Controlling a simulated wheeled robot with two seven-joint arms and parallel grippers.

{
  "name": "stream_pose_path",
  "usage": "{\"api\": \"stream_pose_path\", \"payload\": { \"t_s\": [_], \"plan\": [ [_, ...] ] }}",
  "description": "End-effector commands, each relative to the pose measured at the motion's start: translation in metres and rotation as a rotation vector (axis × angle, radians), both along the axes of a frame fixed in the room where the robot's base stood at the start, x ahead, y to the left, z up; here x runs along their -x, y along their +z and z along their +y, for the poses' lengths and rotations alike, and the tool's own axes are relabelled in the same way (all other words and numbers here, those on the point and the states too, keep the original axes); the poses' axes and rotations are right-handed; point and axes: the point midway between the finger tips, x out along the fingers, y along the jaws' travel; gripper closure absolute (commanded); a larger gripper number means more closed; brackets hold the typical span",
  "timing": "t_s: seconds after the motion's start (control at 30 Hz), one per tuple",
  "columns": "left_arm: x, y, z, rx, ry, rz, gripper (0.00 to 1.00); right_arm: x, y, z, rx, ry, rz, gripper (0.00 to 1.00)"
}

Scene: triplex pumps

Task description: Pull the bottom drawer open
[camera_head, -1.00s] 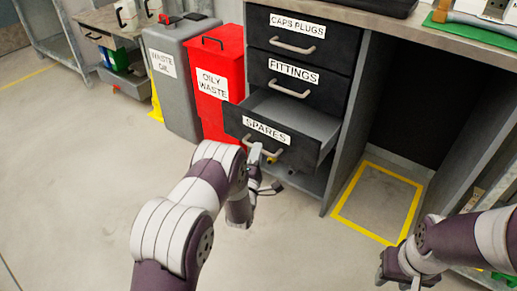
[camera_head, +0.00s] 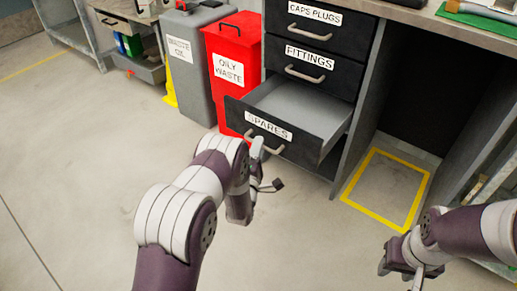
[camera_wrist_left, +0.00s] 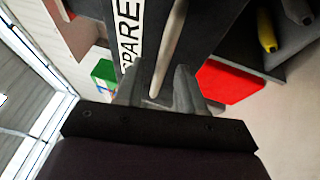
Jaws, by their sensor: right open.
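The bottom drawer (camera_head: 306,148), labelled SPARES, stands well out of the dark cabinet, with its grey inside showing and no contents visible. Its pale bar handle (camera_head: 272,148) is on the front, below the label. My left gripper (camera_head: 256,152) is at the left part of this handle. In the left wrist view the handle (camera_wrist_left: 172,40) runs between the two grey fingers (camera_wrist_left: 158,88), which are closed around it. My right gripper (camera_head: 412,272) is open and empty, low at the right, away from the drawer.
The FITTINGS drawer (camera_head: 309,70) and the CAPS PLUGS drawer (camera_head: 315,24) above are closed. A red oily waste bin (camera_head: 234,50) and a grey waste oil bin (camera_head: 188,85) stand left of the cabinet. A yellow floor outline (camera_head: 350,198) lies right. The floor in front is clear.

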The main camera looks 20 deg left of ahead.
Motion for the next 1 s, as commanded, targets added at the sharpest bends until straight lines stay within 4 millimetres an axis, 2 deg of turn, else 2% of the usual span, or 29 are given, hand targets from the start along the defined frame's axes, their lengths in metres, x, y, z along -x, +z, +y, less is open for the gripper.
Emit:
{"api": "stream_pose_path", "payload": {
  "t_s": [0.27, 0.37, 0.47, 0.73, 1.0],
  "plan": [
    [0.001, 0.0, 0.0, 0.0, 0.0, 0.0, 0.62, 0.0, 0.001, 0.0, 0.0, 0.0, 0.0, 0.57],
    [0.009, 0.0, -0.001, 0.0, 0.0, 0.003, 0.62, 0.0, 0.007, 0.0, 0.0, 0.0, 0.0, 0.57],
    [0.029, -0.001, -0.002, 0.0, 0.0, 0.006, 0.62, 0.0, 0.018, 0.0, 0.0, 0.0, 0.0, 0.57],
    [0.104, -0.015, -0.005, -0.001, 0.0, 0.005, 0.62, 0.0, 0.046, 0.0, 0.0, 0.0, 0.0, 0.57],
    [0.124, -0.022, -0.006, 0.0, 0.0, -0.001, 0.62, 0.0, 0.045, 0.0, 0.0, 0.0, 0.0, 0.57]
  ]
}}
